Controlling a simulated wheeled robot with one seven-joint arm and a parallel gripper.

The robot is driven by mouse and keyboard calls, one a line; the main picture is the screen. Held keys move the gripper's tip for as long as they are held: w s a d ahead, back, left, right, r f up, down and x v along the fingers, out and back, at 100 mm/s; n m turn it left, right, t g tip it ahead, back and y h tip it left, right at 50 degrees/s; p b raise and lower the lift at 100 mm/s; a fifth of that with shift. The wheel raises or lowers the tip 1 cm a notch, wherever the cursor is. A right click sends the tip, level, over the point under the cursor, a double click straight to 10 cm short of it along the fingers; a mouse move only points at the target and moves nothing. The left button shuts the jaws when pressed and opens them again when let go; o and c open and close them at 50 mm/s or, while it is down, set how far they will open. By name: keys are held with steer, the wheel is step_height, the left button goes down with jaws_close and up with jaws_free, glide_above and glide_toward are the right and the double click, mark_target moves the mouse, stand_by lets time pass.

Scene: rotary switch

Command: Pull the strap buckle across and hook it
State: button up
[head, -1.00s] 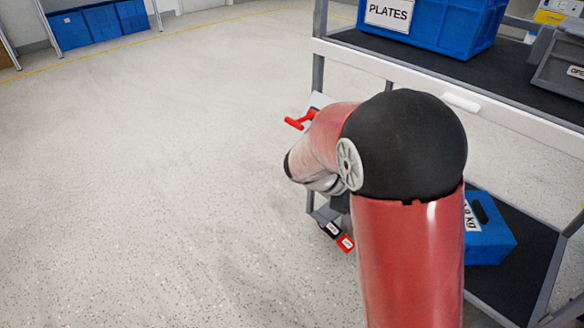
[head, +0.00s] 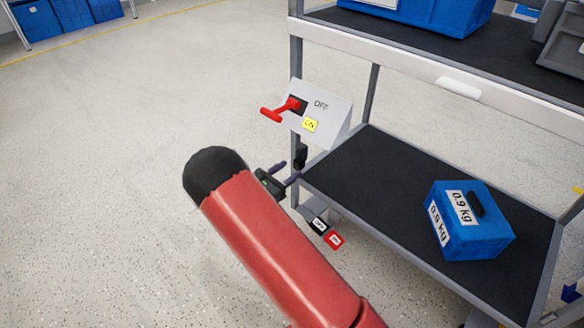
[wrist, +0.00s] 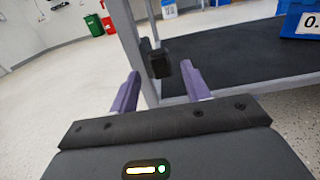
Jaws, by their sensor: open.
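A black block (head: 300,156), which looks like the strap buckle, sits on the shelf unit's front left post. In the wrist view the black block (wrist: 160,63) appears between my fingertips, a little beyond them; the exact distance is unclear. No strap can be made out. My gripper (head: 285,173) is open and empty, with purple fingers, just left of and below the block. In the wrist view my gripper (wrist: 160,74) has its two fingers spread wide, pointing at the post. No hook or catch for the buckle can be made out.
A grey switch box (head: 335,110) with a red handle (head: 280,110) is on the same post above my gripper. Below hang small black and red tags (head: 327,232). A blue 0.9 kg box (head: 470,222) stands on the lower shelf (head: 380,180). The floor at left is clear.

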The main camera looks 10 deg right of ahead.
mark_target(299, 164)
steer(key=shift+x, duration=1.4)
jaws_close()
